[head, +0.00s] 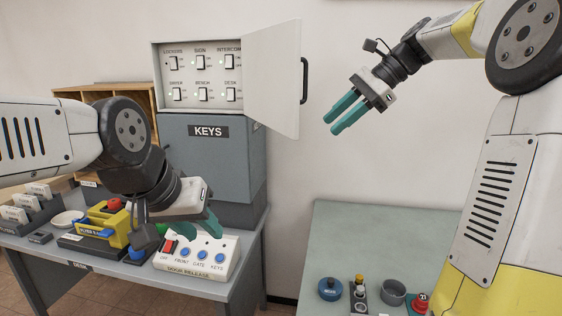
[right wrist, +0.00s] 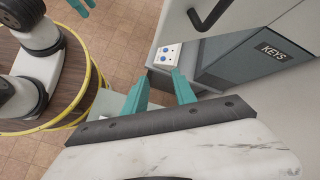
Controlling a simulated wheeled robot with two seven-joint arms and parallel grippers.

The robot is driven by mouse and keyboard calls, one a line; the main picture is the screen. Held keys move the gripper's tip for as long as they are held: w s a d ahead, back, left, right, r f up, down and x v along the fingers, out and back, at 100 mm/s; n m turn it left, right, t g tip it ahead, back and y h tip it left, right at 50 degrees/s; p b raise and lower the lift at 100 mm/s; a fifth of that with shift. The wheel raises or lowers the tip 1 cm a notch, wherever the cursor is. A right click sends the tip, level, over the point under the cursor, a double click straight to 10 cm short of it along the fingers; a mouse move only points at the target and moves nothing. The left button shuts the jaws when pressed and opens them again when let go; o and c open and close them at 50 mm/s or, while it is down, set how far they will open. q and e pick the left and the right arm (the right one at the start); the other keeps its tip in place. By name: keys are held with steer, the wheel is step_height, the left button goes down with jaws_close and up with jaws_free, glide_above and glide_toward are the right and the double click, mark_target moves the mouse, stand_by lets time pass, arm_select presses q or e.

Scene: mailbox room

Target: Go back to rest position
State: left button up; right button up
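My left gripper (head: 212,226) is low over the white door release box (head: 195,268) on the desk, its teal fingers pointing down at the box's back edge. I cannot tell whether it touches the box, or how far its fingers are apart. My right gripper (head: 331,126) is raised in the air in front of the bare wall, right of the open cabinet door (head: 272,75). Its two teal fingers are apart with nothing between them; they also show in the right wrist view (right wrist: 157,85).
A wall cabinet (head: 156,80) of labelled switches stands open above the grey KEYS box (head: 215,165). The desk's left side holds card holders (head: 30,208) and a yellow device (head: 108,226). A grey-green table (head: 400,235) at right carries several small containers near its front.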

steer(key=s+f+n+t+h, duration=0.2)
steer(key=s+f+n, duration=0.5)
steer(key=s, duration=0.4)
steer(key=s+d+f+n+t+h, duration=0.1)
steer(key=s+f+n+t+h, duration=0.1)
steer(key=s+f+n+h, duration=0.2)
steer(key=s+f+n, duration=0.3)
steer(key=s+f, duration=0.1)
steer(key=s, duration=0.3)
steer(key=shift+t, duration=0.3)
